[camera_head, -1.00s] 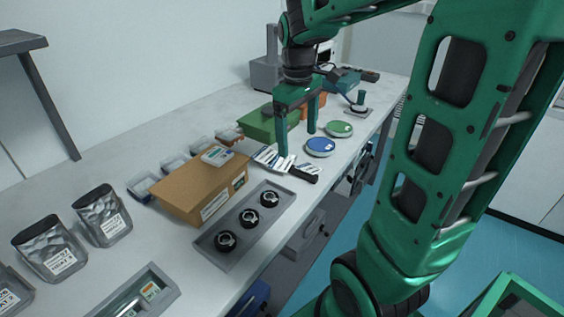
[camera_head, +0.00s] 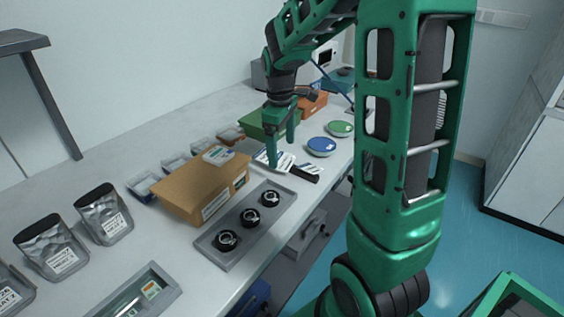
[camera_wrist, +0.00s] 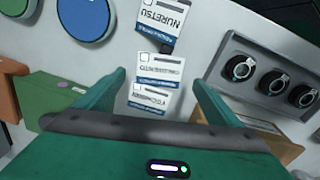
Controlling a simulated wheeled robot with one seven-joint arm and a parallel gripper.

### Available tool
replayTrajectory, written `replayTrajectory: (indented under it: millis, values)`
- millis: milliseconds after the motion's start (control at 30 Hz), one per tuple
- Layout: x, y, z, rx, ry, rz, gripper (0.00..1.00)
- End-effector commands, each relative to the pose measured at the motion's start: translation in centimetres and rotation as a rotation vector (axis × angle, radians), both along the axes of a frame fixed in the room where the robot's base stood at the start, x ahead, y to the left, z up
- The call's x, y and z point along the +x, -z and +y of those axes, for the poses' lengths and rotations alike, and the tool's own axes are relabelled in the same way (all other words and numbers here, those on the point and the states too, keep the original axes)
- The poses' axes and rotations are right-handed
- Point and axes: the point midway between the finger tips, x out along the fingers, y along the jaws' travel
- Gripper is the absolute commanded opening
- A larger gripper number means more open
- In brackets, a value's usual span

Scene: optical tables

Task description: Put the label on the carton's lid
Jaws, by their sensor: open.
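The carton (camera_head: 188,196) is a closed brown cardboard box on the table, left of my gripper in the head view. A small white-and-grey item (camera_head: 218,155) lies on its lid. White labels with blue bands lie right of the carton; the wrist view shows a top label (camera_wrist: 170,22) reading NURETSU, a middle label (camera_wrist: 160,66) and a lower label (camera_wrist: 150,99). My gripper (camera_head: 282,157) is open and empty above them. In the wrist view its fingers (camera_wrist: 160,76) stand either side of the lower two. Part of the carton (camera_wrist: 280,147) shows behind the right finger.
A grey tray with several round black parts (camera_head: 250,217) lies in front of the carton. A black-handled item (camera_head: 305,172) is beside the labels. Blue (camera_head: 321,146) and green (camera_head: 340,128) discs lie farther right. A green box (camera_head: 262,122) stands behind the gripper.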

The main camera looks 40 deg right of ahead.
Motion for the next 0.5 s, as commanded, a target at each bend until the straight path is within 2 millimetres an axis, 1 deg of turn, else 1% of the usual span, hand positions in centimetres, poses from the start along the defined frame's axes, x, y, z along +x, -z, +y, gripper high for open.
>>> replayTrajectory:
  millis: [33, 100, 200, 300, 500]
  values:
    - [0.0, 0.8, -0.3, 0.000, 0.001, 0.004, 0.88]
    - [0.1, 1.7, -0.4, 0.001, 0.001, 0.003, 0.88]
    - [0.2, 2.6, -0.4, 0.001, 0.001, 0.000, 0.88]
    - [0.2, 3.0, -0.4, 0.001, 0.001, 0.000, 0.88]
    - [0.2, 3.0, -0.5, 0.000, 0.001, 0.000, 0.88]
